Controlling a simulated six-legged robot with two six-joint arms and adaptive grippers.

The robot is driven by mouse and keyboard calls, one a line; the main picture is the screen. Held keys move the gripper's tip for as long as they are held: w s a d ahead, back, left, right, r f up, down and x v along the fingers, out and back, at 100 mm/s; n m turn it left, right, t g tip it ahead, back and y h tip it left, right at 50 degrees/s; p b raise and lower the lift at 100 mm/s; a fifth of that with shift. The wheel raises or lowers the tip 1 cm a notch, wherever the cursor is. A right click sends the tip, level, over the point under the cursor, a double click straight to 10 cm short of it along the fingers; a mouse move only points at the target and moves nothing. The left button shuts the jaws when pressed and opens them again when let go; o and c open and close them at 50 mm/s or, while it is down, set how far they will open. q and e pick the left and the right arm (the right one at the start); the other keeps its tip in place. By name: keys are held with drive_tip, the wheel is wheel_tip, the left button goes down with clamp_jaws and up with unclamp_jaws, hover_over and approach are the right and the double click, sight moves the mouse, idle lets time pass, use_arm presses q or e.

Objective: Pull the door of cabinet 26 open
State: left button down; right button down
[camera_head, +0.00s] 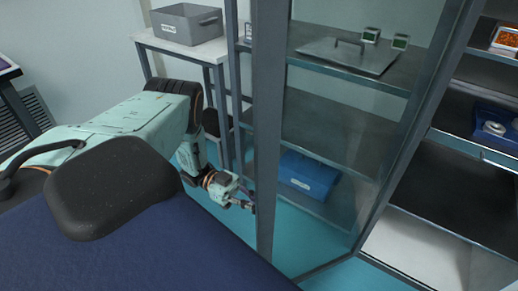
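A tall glass panel with a grey frame (267,130), which looks like the cabinet door, stands in the middle of the head view. Its lower edge runs off to the right. No number is readable, so I cannot confirm it is cabinet 26. My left gripper (247,202) is low at the left side of the near frame post, close to it. Whether it touches the post, and whether its fingers are open or shut, is too small to tell. No handle can be made out. My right gripper is not in view.
Shelves behind the glass hold a metal plate (348,55), small devices and a blue box (308,174). Open shelves at right hold an orange-filled container (507,38) and a blue tray (493,123). A white table (168,47) with a grey bin (187,23) stands back left.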

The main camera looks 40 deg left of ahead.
use_arm(q)
drive_tip(key=shift+s+f, duration=0.1)
drive_tip(key=shift+s, duration=0.2)
drive_tip(key=c, duration=1.5)
unclamp_jaws()
drive_tip(key=shift+a, duration=0.1)
drive_tip(key=shift+c, duration=0.2)
drive_tip(key=shift+o, duration=0.5)
drive_tip(key=shift+w, duration=0.15)
drive_tip(key=s+a, duration=0.1)
drive_tip(key=a, duration=0.6)
drive_tip(key=shift+a, duration=0.15)
drive_tip(key=shift+s, duration=0.1)
